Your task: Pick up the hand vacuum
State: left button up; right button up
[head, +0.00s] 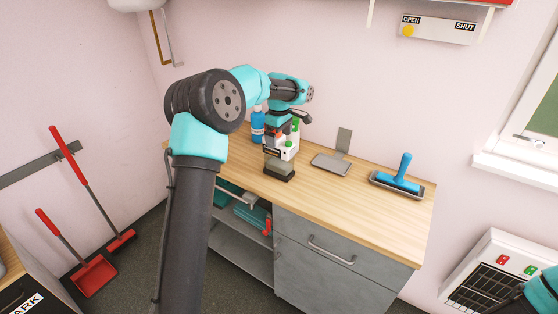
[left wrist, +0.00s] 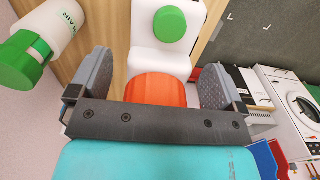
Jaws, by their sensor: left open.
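The hand vacuum (head: 278,166) appears to be the upright item on the wooden counter, with a dark base, a greyish lower part and a red-orange upper part. My left gripper (head: 283,126) is just above it, pointing down. In the left wrist view, the orange part (left wrist: 162,89) lies between the two open fingers of my left gripper (left wrist: 165,85), with no clear grip on it. A white item with a round green cap (left wrist: 169,24) is right beside it; I cannot tell whether they are joined. My right gripper is not visible; only a bit of that arm shows.
A blue bottle (head: 257,127) and a green-capped white bottle (left wrist: 55,35) stand close by. The front right of the counter (head: 375,230) is clear.

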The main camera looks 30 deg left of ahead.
pick_arm(q)
jog(key=shift+r, duration=0.1)
grip_shut()
dwell(0.8)
